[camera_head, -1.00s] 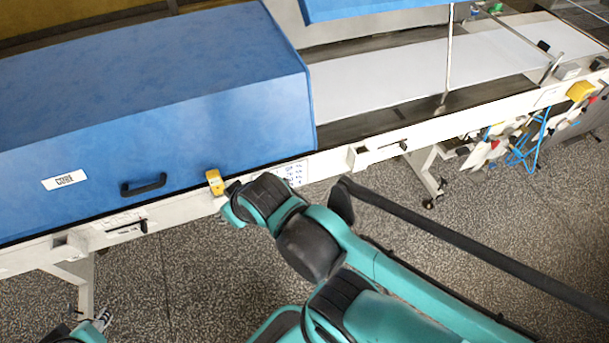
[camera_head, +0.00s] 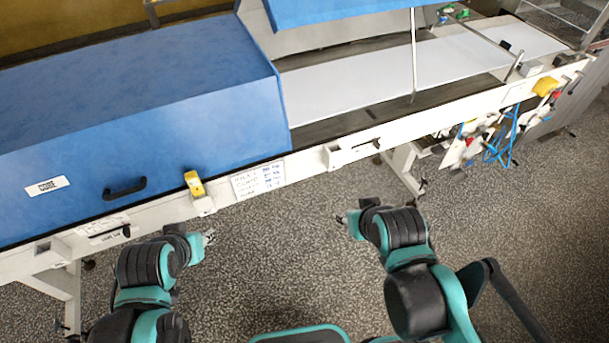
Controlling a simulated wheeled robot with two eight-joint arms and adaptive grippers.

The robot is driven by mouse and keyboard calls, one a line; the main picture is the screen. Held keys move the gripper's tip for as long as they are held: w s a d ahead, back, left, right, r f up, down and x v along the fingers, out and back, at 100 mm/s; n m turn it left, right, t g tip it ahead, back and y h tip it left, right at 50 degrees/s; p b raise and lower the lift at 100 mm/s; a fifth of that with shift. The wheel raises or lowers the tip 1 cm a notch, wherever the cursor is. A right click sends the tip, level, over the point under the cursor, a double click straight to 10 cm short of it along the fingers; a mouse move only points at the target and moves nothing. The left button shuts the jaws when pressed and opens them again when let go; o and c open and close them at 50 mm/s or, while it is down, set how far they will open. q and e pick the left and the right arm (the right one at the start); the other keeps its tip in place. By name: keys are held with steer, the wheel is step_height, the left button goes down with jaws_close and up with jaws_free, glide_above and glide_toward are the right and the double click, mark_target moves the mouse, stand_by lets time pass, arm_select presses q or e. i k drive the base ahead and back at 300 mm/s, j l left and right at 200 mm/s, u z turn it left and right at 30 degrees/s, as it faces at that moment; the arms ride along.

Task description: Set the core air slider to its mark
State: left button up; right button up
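A slider with a black knob (camera_head: 126,231) sits on the white front rail below the blue hood (camera_head: 150,130), beside a small printed scale (camera_head: 103,226). The hood's label (camera_head: 46,186) appears to read CORE. The mark and the exact setting are too small to read. My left gripper (camera_head: 210,238) is in front of the rail, to the right of the knob and apart from it. My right gripper (camera_head: 342,219) hangs over the floor, well right of the slider. Neither gripper appears to hold anything; their finger gaps are too small to judge.
A second slider (camera_head: 376,143) is on the rail to the right. A yellow switch (camera_head: 194,184) and a handwritten chart (camera_head: 259,180) are between them. The hood has a black handle (camera_head: 125,188). A white belt (camera_head: 370,75) runs right. Floor between my arms is clear.

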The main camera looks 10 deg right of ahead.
mark_target(127, 230)
steer(key=u, duration=1.5)
